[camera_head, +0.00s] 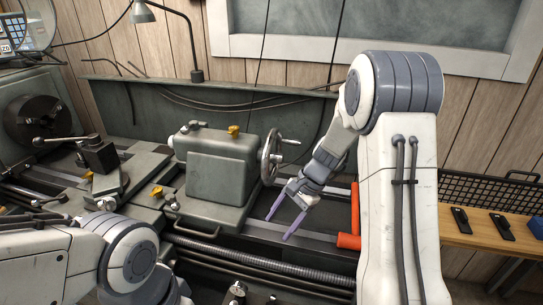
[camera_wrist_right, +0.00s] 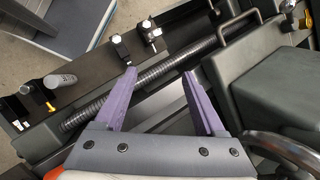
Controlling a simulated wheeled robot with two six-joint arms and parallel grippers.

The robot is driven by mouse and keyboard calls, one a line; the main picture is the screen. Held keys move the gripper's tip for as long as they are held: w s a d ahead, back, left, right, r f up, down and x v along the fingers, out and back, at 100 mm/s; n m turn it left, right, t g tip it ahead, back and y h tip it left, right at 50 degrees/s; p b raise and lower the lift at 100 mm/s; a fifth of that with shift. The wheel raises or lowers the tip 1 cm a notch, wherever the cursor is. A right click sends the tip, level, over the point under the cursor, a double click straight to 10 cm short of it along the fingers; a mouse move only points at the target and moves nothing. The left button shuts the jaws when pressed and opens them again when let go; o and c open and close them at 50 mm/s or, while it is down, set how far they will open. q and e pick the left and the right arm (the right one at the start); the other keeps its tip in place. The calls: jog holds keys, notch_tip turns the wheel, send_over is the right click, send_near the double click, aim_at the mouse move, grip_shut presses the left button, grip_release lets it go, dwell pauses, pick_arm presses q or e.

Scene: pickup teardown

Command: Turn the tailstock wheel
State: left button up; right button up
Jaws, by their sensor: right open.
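The tailstock (camera_head: 215,165) is a grey-green block on the lathe bed. Its spoked metal wheel (camera_head: 270,157) stands upright on its right side. My right gripper (camera_head: 278,228) is open and empty, with purple fingers, to the right of the wheel and lower, over the bed. In the right wrist view my right gripper (camera_wrist_right: 160,85) points past the tailstock body (camera_wrist_right: 275,95), and the wheel's rim (camera_wrist_right: 285,150) shows at the lower right, apart from the fingers. My left arm shows at the lower left of the head view; its gripper is not visible.
The lathe chuck (camera_head: 33,122) and tool post (camera_head: 98,155) are on the left. A lead screw (camera_head: 270,265) runs along the front. A lamp (camera_head: 196,75) stands behind. A wooden bench (camera_head: 490,240) is at right.

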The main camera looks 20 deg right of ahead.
jog(key=w+d+r+m+t+y, duration=0.1)
jog(key=w+d+m+t+y, duration=0.3)
jog(key=w+m, duration=0.45)
jog(key=m+t+y, duration=0.4)
jog(key=t+y, duration=0.1)
jog(key=t, duration=0.1)
send_near(283, 159)
jog(key=x, duration=0.3)
jog(key=p+x, duration=0.3)
jog(key=x, duration=0.5)
jog(key=shift+w+d+p, duration=0.15)
jog(key=shift+p, duration=0.25)
jog(key=shift+w+a+f, duration=0.15)
jog(key=shift+w+a, duration=0.15)
jog(key=shift+a, duration=0.15)
grip_shut()
